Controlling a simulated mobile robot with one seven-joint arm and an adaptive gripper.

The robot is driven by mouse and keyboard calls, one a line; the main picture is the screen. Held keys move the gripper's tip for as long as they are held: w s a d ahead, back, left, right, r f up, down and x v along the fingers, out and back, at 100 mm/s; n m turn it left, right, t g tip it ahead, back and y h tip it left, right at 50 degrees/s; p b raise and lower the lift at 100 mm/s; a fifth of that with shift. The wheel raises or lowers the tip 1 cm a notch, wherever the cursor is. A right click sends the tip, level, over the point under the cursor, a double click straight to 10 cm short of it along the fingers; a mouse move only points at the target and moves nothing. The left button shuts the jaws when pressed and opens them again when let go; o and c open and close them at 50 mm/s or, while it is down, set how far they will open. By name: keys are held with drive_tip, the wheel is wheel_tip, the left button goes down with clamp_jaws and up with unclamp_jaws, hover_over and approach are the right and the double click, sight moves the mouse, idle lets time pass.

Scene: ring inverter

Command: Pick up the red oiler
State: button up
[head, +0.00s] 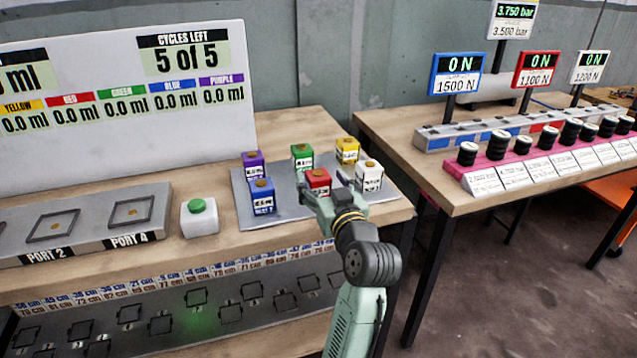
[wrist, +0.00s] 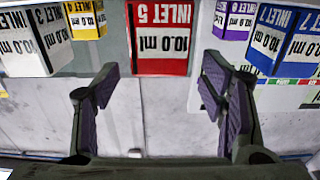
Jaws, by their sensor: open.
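The red oiler (head: 318,180) is a small box with a white label and a brownish top, standing on a grey plate (head: 246,214) among other coloured oilers. In the wrist view the red oiler (wrist: 160,40) is upside down, reading "INLET 5" and "10.0 ml", and is cut off by the top edge. My gripper (head: 325,192) is at the near side of the red oiler in the head view. In the wrist view my gripper (wrist: 160,84) is open and empty, its two purple-padded fingers spread wider than the oiler. The oiler lies beyond the fingertips, roughly centred between them.
Close by stand a blue oiler (head: 262,198), purple oiler (head: 252,165), green oiler (head: 302,158), yellow oiler (head: 347,151) and white oiler (head: 369,176). A white box with a green button (head: 198,216) is left of the plate. The plate's front strip is bare.

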sight(322, 181)
drive_tip(key=x, duration=0.3)
drive_tip(key=shift+w+f+p, duration=0.1)
drive_tip(key=shift+w+p, duration=0.05)
drive_tip(key=shift+p, duration=0.15)
drive_tip(key=c, duration=1.3)
